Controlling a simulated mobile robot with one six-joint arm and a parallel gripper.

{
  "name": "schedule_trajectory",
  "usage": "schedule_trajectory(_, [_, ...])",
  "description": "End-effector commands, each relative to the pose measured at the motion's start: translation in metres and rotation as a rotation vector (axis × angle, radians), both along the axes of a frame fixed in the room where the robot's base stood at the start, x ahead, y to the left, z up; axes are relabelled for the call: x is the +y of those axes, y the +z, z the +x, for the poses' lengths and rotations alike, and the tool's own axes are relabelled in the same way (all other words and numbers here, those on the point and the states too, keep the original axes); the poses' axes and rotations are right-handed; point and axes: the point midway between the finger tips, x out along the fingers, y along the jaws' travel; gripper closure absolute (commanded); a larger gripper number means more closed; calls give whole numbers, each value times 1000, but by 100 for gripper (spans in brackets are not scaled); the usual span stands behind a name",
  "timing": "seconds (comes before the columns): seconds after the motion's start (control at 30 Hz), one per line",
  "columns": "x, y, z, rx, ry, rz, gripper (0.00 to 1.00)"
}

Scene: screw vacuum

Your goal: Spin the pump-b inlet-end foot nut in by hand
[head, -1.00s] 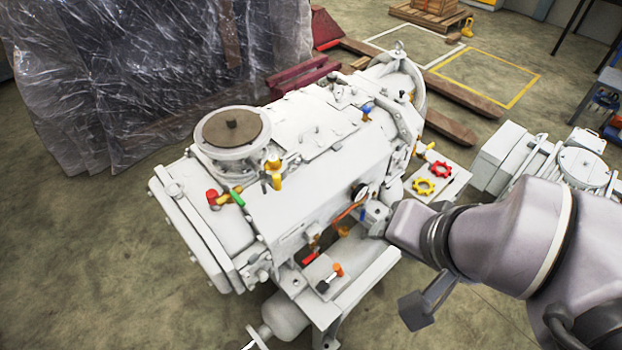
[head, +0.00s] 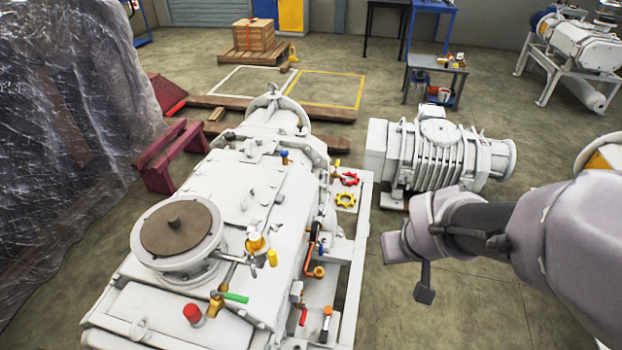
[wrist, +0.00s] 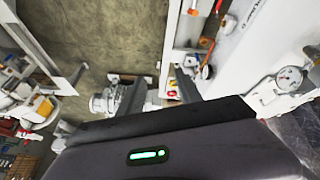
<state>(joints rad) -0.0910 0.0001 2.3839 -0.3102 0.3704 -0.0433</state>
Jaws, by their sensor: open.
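A large white pump (head: 262,185) on a white frame (head: 352,270) fills the left and middle of the head view. A smaller ribbed white pump (head: 440,155) stands behind my arm at the right. I cannot tell which is pump-b, and I cannot make out a foot nut in either view. My gripper (wrist: 157,90) is open and empty, its two dark fingers apart in the wrist view.
Red (head: 348,179) and yellow (head: 345,200) handwheels sit on the frame's far right. Plastic sheeting (head: 65,140) hangs at the left. A blue bench (head: 436,75) stands behind. Floor (head: 480,300) is bare in front of my arm.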

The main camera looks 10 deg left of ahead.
Motion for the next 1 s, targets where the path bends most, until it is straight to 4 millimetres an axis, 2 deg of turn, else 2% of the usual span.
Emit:
schedule_trajectory(0.17, [26, -80, 36, 40, 272, -87, 59])
schedule_trajectory(0.27, [55, -151, 45, 67, 500, -109, 59])
schedule_trajectory(0.33, [82, -212, 36, 89, 688, -94, 59])
schedule_trajectory(0.4, [109, -268, 14, 106, 864, -53, 59])
schedule_trajectory(0.5, [136, -322, -21, 119, 1037, 15, 59])
schedule_trajectory(0.63, [150, -351, -46, 123, 1127, 65, 59])
schedule_trajectory(0.77, [159, -372, -47, 121, 1138, 69, 59])
schedule_trajectory(1.0, [185, -442, -41, 123, 1135, 69, 59])
